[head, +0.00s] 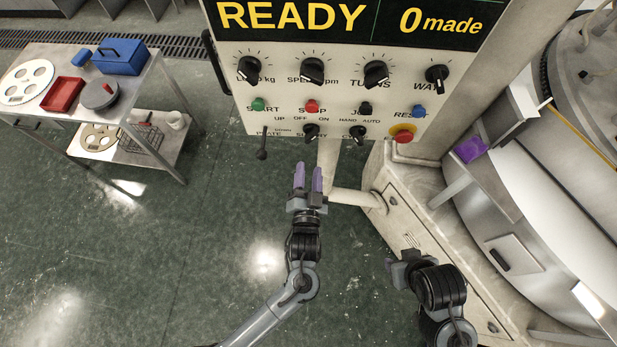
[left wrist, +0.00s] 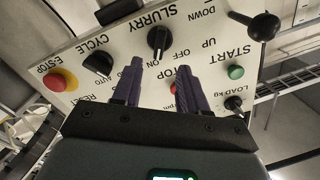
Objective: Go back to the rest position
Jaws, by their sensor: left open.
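My left gripper (head: 308,174) is open, its two purple fingers apart with nothing between them. It stands over the floor just below the control panel (head: 330,88) in the head view. In the left wrist view the fingers of my left gripper (left wrist: 160,75) point at the panel's lower knobs and buttons, and I cannot tell whether they touch it. My right gripper (head: 402,270) is at the lower right, near the machine's pale base. Its fingers do not show clearly.
The panel has a green start button (head: 258,104), a lever (head: 262,152) and a red-and-yellow emergency stop (head: 403,134). The round machine (head: 510,195) fills the right side. A trolley (head: 150,85) with a blue box (head: 120,58) stands at the left. The green floor between is clear.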

